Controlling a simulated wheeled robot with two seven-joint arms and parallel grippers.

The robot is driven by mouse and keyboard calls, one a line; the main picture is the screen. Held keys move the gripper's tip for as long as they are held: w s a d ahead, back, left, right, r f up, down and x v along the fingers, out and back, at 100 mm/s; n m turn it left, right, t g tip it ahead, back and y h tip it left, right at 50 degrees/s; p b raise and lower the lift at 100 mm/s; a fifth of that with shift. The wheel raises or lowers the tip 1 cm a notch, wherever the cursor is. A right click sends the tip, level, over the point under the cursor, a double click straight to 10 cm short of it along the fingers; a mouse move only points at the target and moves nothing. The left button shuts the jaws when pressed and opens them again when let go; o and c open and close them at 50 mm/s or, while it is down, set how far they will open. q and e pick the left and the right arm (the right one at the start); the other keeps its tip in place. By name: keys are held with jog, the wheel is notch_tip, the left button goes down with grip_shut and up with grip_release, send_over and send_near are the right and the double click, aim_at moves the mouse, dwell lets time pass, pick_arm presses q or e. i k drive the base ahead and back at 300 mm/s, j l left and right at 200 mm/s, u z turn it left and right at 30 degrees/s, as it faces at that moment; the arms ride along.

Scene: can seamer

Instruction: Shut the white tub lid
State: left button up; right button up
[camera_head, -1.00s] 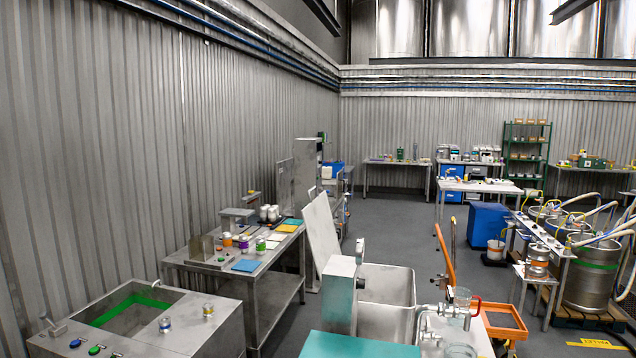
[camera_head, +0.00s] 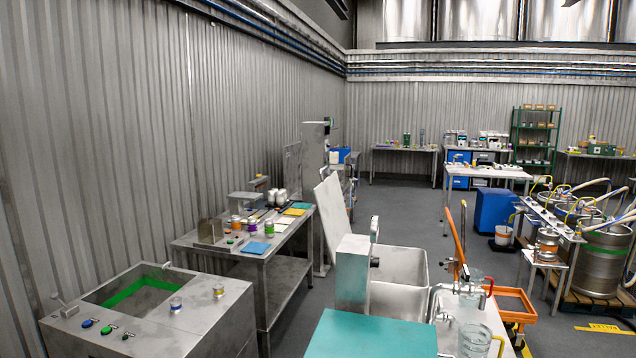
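A white container (camera_head: 335,157) also shows partly by the shelving behind the bench, too small to identify. Neither of my grippers is in view.
A steel bench (camera_head: 240,250) with coloured cans stands left of centre, behind a steel basin unit (camera_head: 215,315). A blue bin (camera_head: 494,209), kegs (camera_head: 600,262) and orange-framed trolley (camera_head: 515,298) stand right. Grey floor is clear in the middle.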

aim_at(329, 196)
jog(key=i+j+u, duration=0.1)
jog(key=i+j, duration=0.15)
jog(key=j, duration=0.25)
jog(key=i+j, duration=0.3)
jog(key=j, duration=0.2)
jog(key=i+j+u, duration=0.15)
jog(key=i+j, duration=0.15)
jog(key=j, duration=0.2)
